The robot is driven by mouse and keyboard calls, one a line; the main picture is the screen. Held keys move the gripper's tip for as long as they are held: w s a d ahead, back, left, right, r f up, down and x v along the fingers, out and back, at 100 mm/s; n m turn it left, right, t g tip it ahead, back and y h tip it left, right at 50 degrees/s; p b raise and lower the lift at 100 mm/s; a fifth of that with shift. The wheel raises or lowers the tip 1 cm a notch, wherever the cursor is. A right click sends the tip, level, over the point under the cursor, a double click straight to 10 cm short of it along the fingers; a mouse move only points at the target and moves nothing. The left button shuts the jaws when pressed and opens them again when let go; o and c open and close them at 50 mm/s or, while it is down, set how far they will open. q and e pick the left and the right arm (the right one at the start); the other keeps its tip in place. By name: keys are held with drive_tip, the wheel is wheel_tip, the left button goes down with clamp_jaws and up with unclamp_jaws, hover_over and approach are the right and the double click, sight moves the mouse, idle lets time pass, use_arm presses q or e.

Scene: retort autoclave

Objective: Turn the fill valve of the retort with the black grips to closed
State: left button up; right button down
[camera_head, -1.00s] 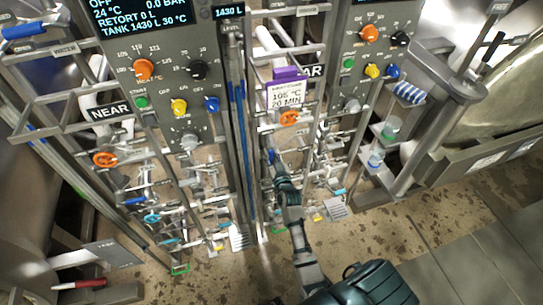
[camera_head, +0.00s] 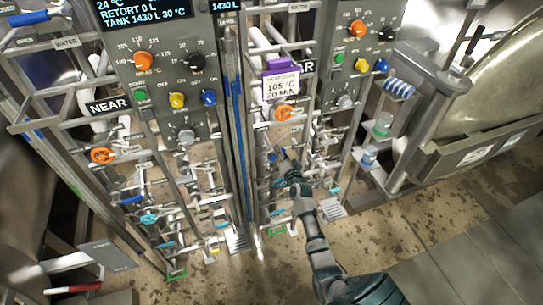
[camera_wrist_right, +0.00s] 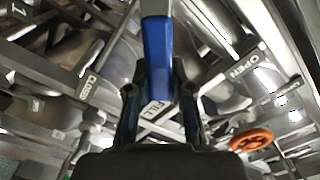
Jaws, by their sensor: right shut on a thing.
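The blue fill valve lever (camera_wrist_right: 158,60) stands upright in the right wrist view, between a CLOSED plate (camera_wrist_right: 88,88) on the left and an OPEN plate (camera_wrist_right: 245,64) on the right. A FILL plate (camera_wrist_right: 153,109) shows behind the fingers. My right gripper (camera_wrist_right: 158,95) is shut on the lever, one finger on each side. In the head view my right gripper (camera_head: 286,160) is among the pipes under the right control panel (camera_head: 357,50), and its arm partly hides the valve. Black grips (camera_head: 490,46) show at the upper right. My left gripper is not in view.
A NEAR plate (camera_head: 109,106) marks the left panel, which has similar valves below. An orange handwheel (camera_wrist_right: 251,139) is close to the right of my gripper. A purple-topped card (camera_head: 281,86) hangs above. Bare floor (camera_head: 400,235) lies to the right of my arm.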

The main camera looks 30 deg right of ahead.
drive_tip(key=shift+d+f+m, duration=0.15)
drive_tip(key=shift+f+m, duration=0.35)
drive_tip(key=shift+m, duration=0.1)
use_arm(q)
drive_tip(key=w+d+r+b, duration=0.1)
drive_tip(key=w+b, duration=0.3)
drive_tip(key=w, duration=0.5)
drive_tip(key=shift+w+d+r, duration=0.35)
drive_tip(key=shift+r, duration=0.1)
use_arm(e)
drive_tip(key=shift+s+d+f+m, duration=0.1)
drive_tip(key=shift+d+f+m, duration=0.15)
drive_tip(key=shift+f+m, duration=0.75)
drive_tip(key=shift+s+d+f+m, duration=0.1)
drive_tip(key=shift+d+f+m, duration=0.2)
drive_tip(key=shift+f+m, duration=0.7)
drive_tip(key=shift+s+d+f+m, duration=0.1)
drive_tip(key=shift+d+f+m, duration=0.25)
drive_tip(key=shift+m, duration=1.15)
drive_tip(key=shift+a+f, duration=0.1)
drive_tip(key=shift+f, duration=0.05)
drive_tip(key=c, duration=1)
unclamp_jaws()
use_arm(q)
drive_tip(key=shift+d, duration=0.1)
use_arm(e)
drive_tip(key=v, duration=1.1)
drive_tip(key=shift+s, duration=0.4)
